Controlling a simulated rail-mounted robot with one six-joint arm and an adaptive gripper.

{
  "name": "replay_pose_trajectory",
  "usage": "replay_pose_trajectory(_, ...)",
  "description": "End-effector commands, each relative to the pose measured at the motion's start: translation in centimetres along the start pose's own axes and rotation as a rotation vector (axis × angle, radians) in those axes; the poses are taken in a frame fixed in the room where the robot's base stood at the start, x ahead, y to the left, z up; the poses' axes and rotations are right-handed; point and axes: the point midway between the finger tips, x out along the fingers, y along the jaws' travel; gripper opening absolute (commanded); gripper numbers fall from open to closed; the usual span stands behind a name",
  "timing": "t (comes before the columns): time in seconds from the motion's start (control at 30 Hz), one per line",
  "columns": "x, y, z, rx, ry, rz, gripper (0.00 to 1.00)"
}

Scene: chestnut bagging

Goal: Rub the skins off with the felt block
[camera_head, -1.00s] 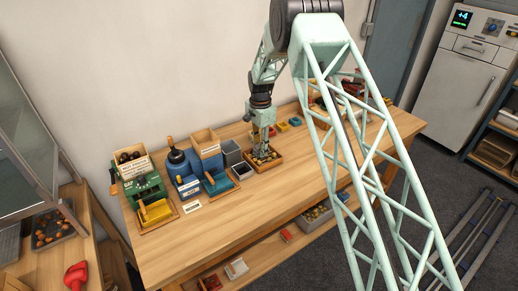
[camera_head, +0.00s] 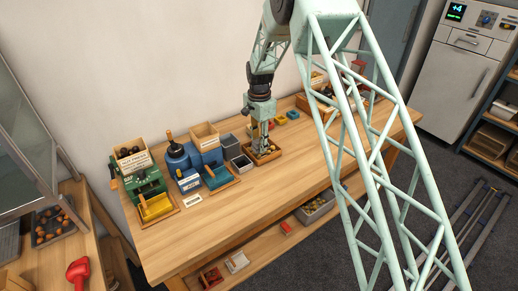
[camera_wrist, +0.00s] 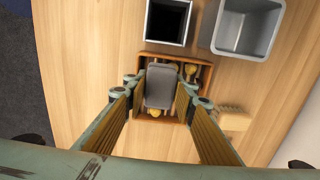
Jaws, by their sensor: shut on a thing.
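My gripper (camera_wrist: 160,97) is shut on a grey felt block (camera_wrist: 160,87) in the wrist view. The block sits over a shallow wooden tray (camera_wrist: 200,72) and hides much of its inside. A few yellowish chestnuts (camera_wrist: 156,112) show around the block's edges within the tray. In the head view the gripper (camera_head: 262,150) points down at the tray (camera_head: 276,154) near the back middle of the workbench. Whether the block presses on the chestnuts cannot be told.
A grey open bin (camera_wrist: 247,28) and a dark-insided box (camera_wrist: 168,20) stand beside the tray. Left of them are a blue machine (camera_head: 195,160) and a green machine (camera_head: 146,183). Small coloured blocks (camera_head: 280,119) lie behind the tray. The front of the bench (camera_head: 270,200) is clear.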

Motion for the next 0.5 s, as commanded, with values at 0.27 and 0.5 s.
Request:
replay_pose_trajectory(0.27,-2.5,0.2,-0.2,0.003,-0.001,0.002,0.07)
replay_pose_trajectory(0.5,-4.6,0.3,-0.4,0.005,-0.001,0.003,0.07)
